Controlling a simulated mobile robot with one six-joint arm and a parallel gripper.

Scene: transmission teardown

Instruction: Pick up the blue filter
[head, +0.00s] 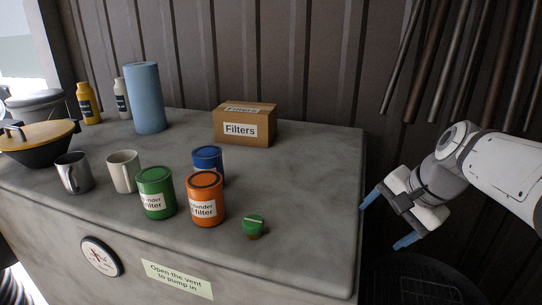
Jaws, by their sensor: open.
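The blue filter (208,161) is a blue can standing upright on the grey bench. It stands behind the orange filter (206,201), which hides its lower front part. The green filter (156,194) stands to the left of the orange one. My gripper (388,224) is open and empty, with two blue fingertips spread apart. It is off the right edge of the bench, well away from the blue filter.
The bench (310,200) is clear to the right of the cans, except a small green-topped item (254,226). A cardboard Filters box (245,124) and a blue roll (145,97) stand behind. Two mugs (123,172) stand left. Pipes (440,60) hang at upper right.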

